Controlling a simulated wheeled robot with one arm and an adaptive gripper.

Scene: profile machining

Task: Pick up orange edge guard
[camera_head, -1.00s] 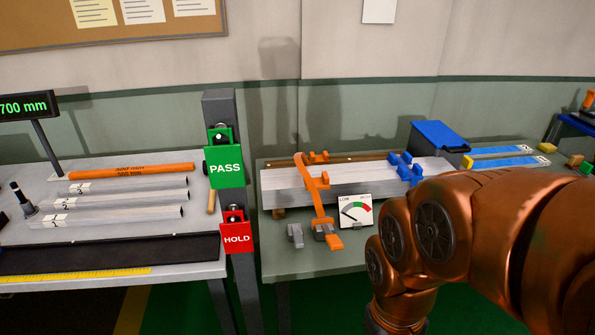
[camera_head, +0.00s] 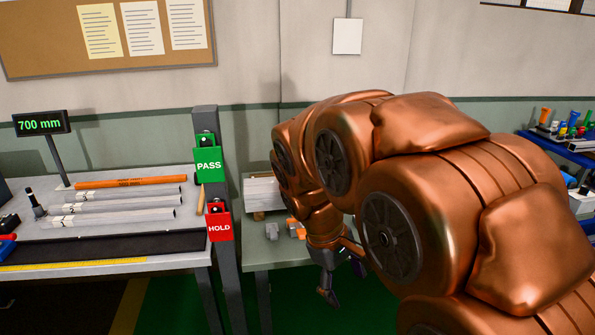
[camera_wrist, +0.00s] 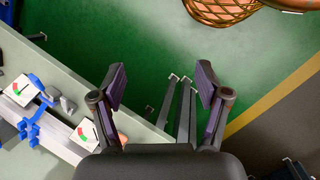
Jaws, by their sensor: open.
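Small orange pieces (camera_head: 297,230) lie at the near edge of the right bench in the head view, beside a grey block; my arm partly covers this area, and I cannot tell which piece is the edge guard. In the wrist view an orange-pink bit (camera_wrist: 122,138) shows at the bench edge, mostly hidden behind the left finger. My gripper (camera_wrist: 160,84) is open and empty, with its fingers wide apart over the bench edge and green floor. In the head view my gripper (camera_head: 328,292) hangs in front of the bench, low and pointing down.
The right bench (camera_wrist: 50,60) holds a pale profile, blue clamps (camera_wrist: 32,122), a grey block (camera_wrist: 68,104) and gauge cards (camera_wrist: 20,90). A post with PASS (camera_head: 208,165) and HOLD (camera_head: 219,227) signs stands left of it. Metal legs (camera_wrist: 182,108) show below the gripper.

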